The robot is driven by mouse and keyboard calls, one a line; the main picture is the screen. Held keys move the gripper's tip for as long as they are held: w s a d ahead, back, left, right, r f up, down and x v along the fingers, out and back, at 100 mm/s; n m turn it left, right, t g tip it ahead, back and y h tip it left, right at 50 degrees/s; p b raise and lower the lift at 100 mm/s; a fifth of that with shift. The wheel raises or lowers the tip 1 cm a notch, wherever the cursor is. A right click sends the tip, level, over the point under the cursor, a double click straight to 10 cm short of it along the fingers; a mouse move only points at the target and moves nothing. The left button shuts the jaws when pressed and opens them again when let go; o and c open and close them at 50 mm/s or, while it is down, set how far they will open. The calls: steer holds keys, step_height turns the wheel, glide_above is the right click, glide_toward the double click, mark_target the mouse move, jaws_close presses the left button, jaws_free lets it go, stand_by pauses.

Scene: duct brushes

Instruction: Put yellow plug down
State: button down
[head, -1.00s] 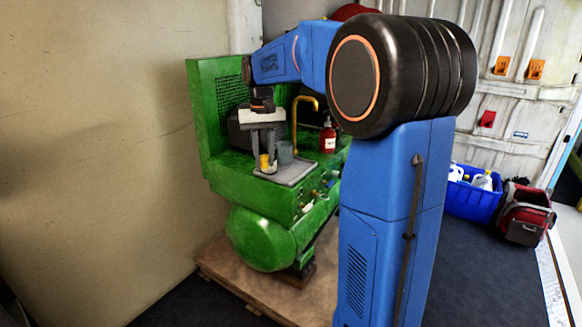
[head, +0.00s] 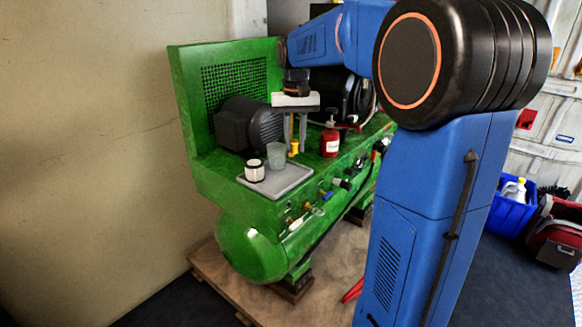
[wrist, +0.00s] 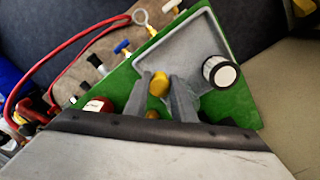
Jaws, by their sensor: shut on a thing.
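The yellow plug (head: 294,148) is between the two finger tips of my gripper (head: 296,150), which is shut on it. In the head view it is just right of a grey cup (head: 276,155), above the green machine (head: 215,180). In the wrist view the plug (wrist: 159,84) shows at the tips of my gripper (wrist: 161,92), near the narrow end of the grey tray (wrist: 190,45). The same tray (head: 290,183) shows in the head view. I cannot tell whether the plug touches the surface below.
A red bottle (head: 330,143) stands just right of my gripper. A dark motor (head: 245,125) is behind. Valves and fittings (head: 325,196) line the machine's front edge. The tray's front part is bare.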

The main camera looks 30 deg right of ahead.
mark_target(295, 175)
steer(key=shift+f, duration=3.75)
steer(key=c, duration=1.8)
jaws_free()
steer(key=shift+f, duration=0.1)
steer(key=shift+o, duration=0.2)
